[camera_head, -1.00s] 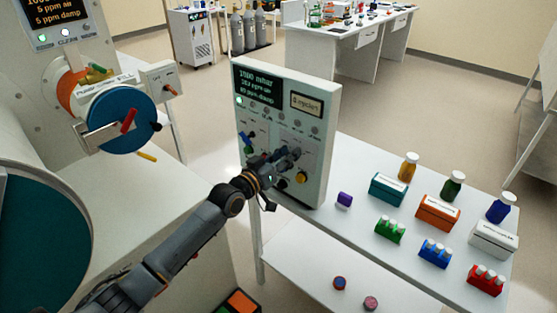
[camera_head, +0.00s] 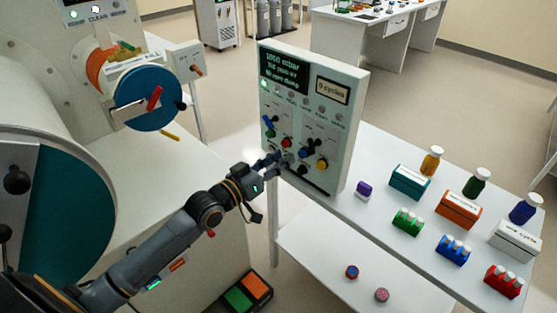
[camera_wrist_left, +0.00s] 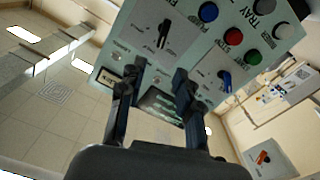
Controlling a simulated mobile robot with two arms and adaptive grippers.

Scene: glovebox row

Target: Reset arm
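My left gripper (camera_head: 272,165) is in front of the lower left part of an upright control panel (camera_head: 345,120). Between gripper and panel, the head view does not show clearly whether they touch. In the left wrist view its two fingers (camera_wrist_left: 159,72) stand apart with nothing between them, and the panel with its buttons and knobs (camera_wrist_left: 225,50) fills the space beyond. The panel's small screen (camera_head: 333,90) reads "0 cycles". My right gripper is in neither view.
A white table (camera_head: 385,205) at the right carries coloured boxes, vial racks and bottles. A lower shelf (camera_head: 320,275) holds two small round items. A glovebox with a blue round door (camera_head: 150,100) stands at the left. An orange-green box (camera_head: 248,292) is low by the arm.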

